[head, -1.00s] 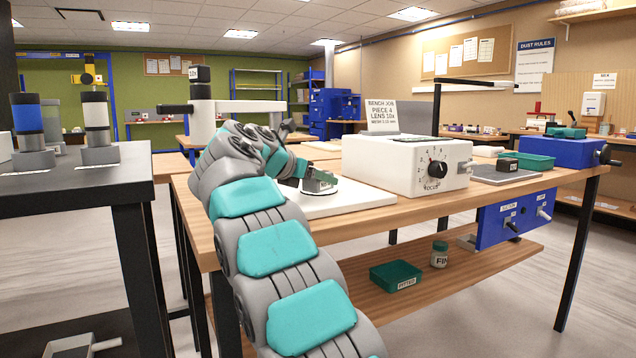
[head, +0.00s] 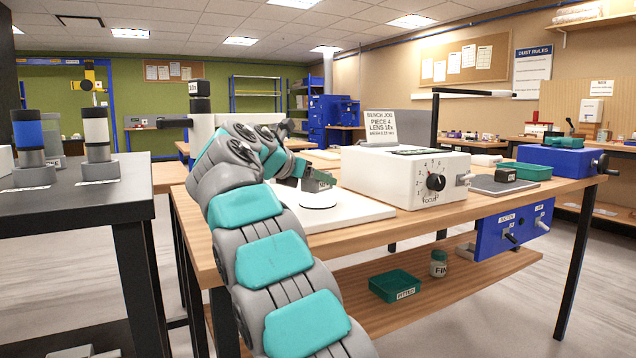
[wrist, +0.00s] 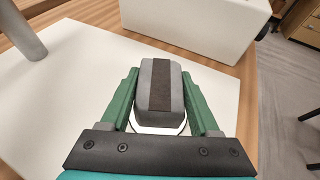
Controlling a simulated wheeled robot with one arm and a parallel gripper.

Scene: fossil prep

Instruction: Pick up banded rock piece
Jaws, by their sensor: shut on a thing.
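The banded rock piece (wrist: 160,88) is a grey block with a dark brown band along its top, seen in the wrist view between the two green fingers. My gripper (wrist: 161,92) is shut on it, one finger on each side. In the head view the rock piece (head: 324,181) shows at the end of my gripper (head: 305,173), just above a round white disc (head: 317,200) on the white base plate (head: 355,211). A gap shows between the piece and the disc. My wrist partly hides the gripper in the head view.
A white control box (head: 385,182) with a black focus knob stands close to the right of the plate. A sign (head: 381,126) stands behind it. A grey pad (head: 500,184) with a dark block and a green tray (head: 524,171) lie farther right.

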